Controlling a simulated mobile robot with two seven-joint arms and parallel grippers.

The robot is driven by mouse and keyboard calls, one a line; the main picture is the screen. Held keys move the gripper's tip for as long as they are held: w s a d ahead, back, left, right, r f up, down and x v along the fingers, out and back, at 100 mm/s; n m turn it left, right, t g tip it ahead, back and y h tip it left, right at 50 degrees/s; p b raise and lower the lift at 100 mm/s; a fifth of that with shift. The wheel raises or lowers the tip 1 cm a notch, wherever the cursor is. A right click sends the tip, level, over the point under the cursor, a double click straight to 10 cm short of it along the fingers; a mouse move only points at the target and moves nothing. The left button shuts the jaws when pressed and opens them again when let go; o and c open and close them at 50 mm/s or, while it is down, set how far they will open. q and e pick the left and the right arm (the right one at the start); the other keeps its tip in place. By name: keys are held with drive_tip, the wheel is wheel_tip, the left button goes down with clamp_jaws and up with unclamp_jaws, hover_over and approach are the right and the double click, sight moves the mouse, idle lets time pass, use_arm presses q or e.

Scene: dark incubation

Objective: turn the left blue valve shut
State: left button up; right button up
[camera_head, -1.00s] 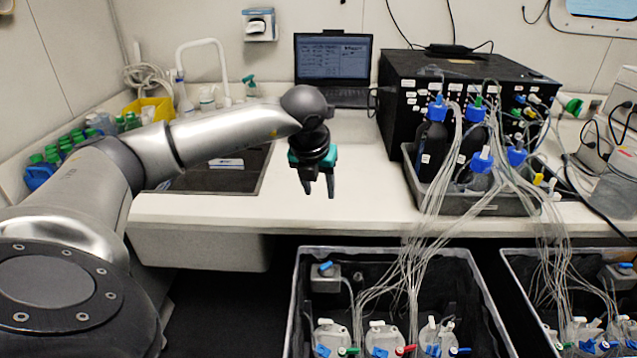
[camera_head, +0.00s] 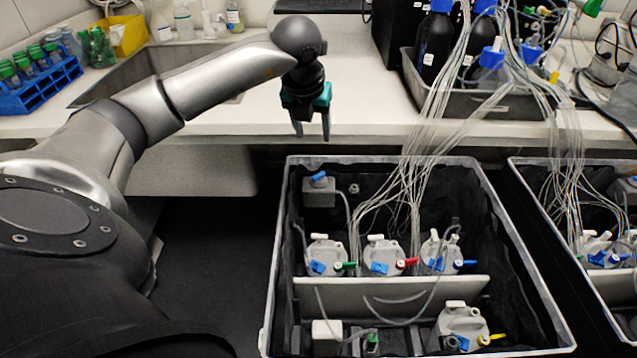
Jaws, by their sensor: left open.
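Several blue valves sit in the black-lined crate (camera_head: 283,260). One blue valve (camera_head: 318,175) is on a grey block in its back left corner. In the middle row, a blue valve (camera_head: 318,267) is on the left clear bottle (camera_head: 326,250), beside a green one. Another blue valve (camera_head: 381,268) is on the middle bottle (camera_head: 383,246), beside a red one. More blue valves (camera_head: 437,265) are on the right bottle. My left gripper (camera_head: 312,137) is open and empty, pointing down near the counter's front edge, behind the crate in the picture and touching no valve. My right gripper is not in view.
Thin clear tubes (camera_head: 423,150) run from the grey tray (camera_head: 480,103) with dark bottles on the counter (camera_head: 370,110) down into the crate. A second crate (camera_head: 514,180) stands at the right. The floor (camera_head: 220,250) left of the crate is clear.

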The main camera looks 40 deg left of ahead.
sight(319, 176)
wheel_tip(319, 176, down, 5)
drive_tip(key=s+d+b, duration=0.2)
use_arm(q)
drive_tip(key=b+x, duration=0.1)
drive_tip(key=x, duration=0.4)
drive_tip(key=b+x, duration=0.1)
drive_tip(key=x, duration=0.4)
drive_tip(key=s+b+x, duration=0.1)
drive_tip(key=b+x, duration=0.1)
drive_tip(key=x, duration=0.4)
drive_tip(key=shift+d+f, duration=0.25)
drive_tip(key=shift+d, duration=0.05)
drive_tip(key=shift+x, duration=0.9)
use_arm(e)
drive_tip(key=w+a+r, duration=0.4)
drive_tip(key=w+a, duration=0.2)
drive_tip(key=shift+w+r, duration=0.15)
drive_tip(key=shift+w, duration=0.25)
use_arm(q)
drive_tip(key=shift+c, duration=0.3)
clamp_jaws()
